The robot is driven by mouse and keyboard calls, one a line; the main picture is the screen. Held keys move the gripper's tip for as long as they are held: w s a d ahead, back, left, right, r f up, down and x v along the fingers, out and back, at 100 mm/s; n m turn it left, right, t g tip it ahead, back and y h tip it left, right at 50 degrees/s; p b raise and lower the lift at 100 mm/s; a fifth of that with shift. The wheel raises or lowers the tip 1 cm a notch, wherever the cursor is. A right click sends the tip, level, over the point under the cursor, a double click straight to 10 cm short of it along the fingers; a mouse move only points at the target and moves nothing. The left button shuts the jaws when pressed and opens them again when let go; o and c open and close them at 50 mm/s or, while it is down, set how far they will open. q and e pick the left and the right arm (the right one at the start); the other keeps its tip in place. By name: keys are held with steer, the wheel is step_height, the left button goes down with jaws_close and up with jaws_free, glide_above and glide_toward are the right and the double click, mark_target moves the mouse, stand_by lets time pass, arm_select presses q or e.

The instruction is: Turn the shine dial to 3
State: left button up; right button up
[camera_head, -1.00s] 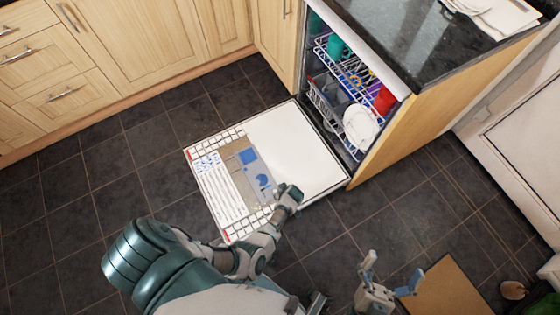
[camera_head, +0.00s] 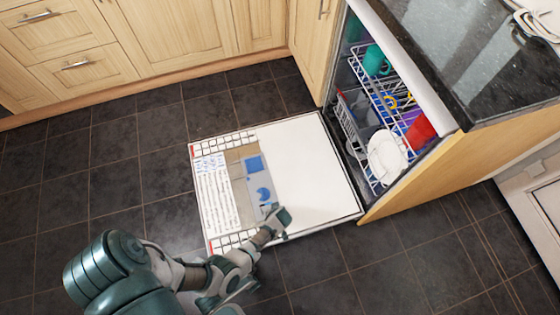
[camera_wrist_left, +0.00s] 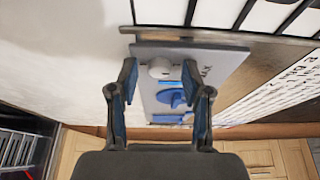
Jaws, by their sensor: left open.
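The shine dial (camera_wrist_left: 160,68) is a small round whitish knob on a grey dispenser panel (camera_wrist_left: 215,62). In the left wrist view it lies between the two open fingertips of my left gripper (camera_wrist_left: 160,80). I cannot tell whether the fingers touch it, and its setting is too small to read. In the head view the panel (camera_head: 250,190) is set in the lowered dishwasher door (camera_head: 310,170), and my left gripper (camera_head: 273,217) is over its near end, hiding the dial. My right gripper is out of view.
The blue dispenser parts (camera_head: 263,194) sit beyond my gripper on the panel. The dishwasher racks (camera_head: 370,85) hold a white plate (camera_head: 387,155) and a red cup (camera_head: 420,130). A granite worktop (camera_head: 480,60) is above, and dark floor tiles (camera_head: 110,180) are clear at left.

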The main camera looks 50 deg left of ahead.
arm_select(q)
steer(key=shift+w+r, duration=0.1)
jaws_close()
